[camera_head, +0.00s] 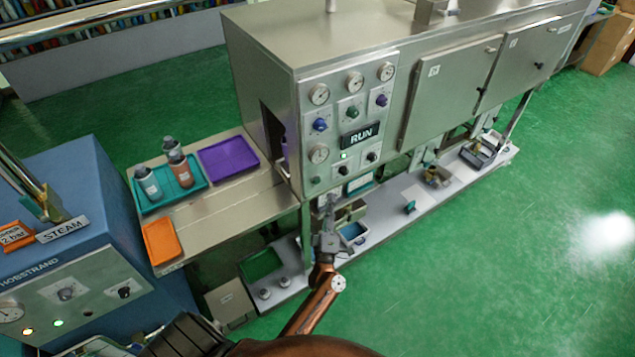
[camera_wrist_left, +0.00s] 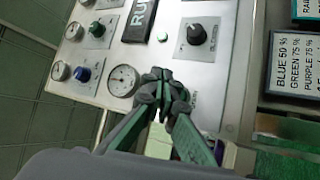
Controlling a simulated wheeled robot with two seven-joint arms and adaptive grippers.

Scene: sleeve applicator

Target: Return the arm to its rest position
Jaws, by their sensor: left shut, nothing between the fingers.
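My left arm (camera_head: 318,300) reaches up from the bottom of the head view, with copper-coloured links. Its gripper (camera_head: 329,204) is below the control panel of the steel machine, near the front edge of the machine's lower shelf. In the left wrist view the left gripper (camera_wrist_left: 163,88) is shut and empty, its fingertips together. Behind the fingertips is the control panel (camera_wrist_left: 205,80) with a gauge (camera_wrist_left: 123,81) and a black knob (camera_wrist_left: 195,36). Whether the fingers touch the panel cannot be told. My right gripper does not show.
The steel machine (camera_head: 425,95) with its RUN panel fills the middle. A side table holds a teal tray (camera_head: 152,207) with several bottles, a purple tray (camera_head: 228,156) and an orange tray (camera_head: 161,242). A blue steam unit (camera_head: 70,215) stands left. Green floor at right (camera_head: 500,270) is clear.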

